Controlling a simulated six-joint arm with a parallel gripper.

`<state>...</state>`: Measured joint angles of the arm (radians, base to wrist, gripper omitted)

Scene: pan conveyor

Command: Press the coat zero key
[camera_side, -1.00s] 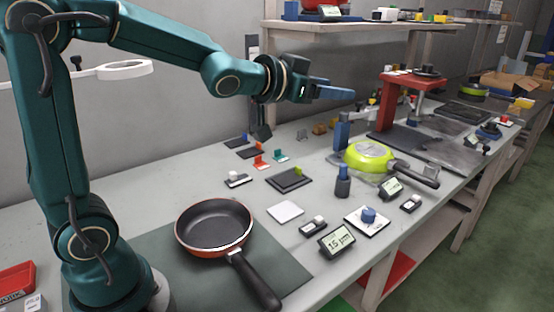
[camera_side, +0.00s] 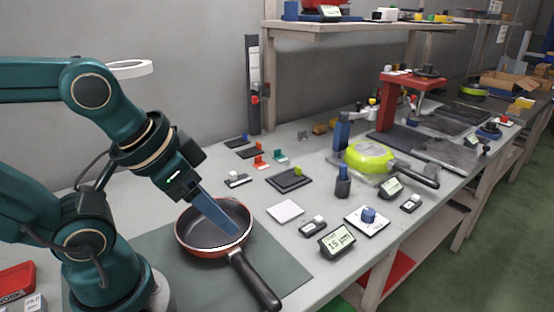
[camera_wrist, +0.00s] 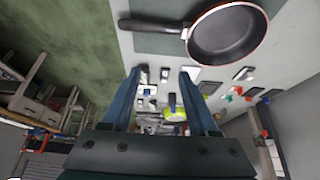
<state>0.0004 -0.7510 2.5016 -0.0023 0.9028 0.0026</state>
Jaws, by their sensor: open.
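A small display reading "15 µm" (camera_side: 337,240) stands near the front edge of the bench in the side view. Just left of it is a dark key box with a white button (camera_side: 313,226), likely the coat zero key, though no label is readable. My gripper (camera_side: 236,232) points down and right over the red-rimmed black pan (camera_side: 208,239), well left of the key box. In the wrist view my gripper (camera_wrist: 161,74) has its two blue fingers apart with nothing between them. The pan also shows there at the top (camera_wrist: 228,35).
A white square plate (camera_side: 285,211) lies between the pan and the key box. A blue knob on a white plate (camera_side: 367,220), another display (camera_side: 390,187) and another key box (camera_side: 411,203) are to the right. A lime pan (camera_side: 369,157) sits farther back.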

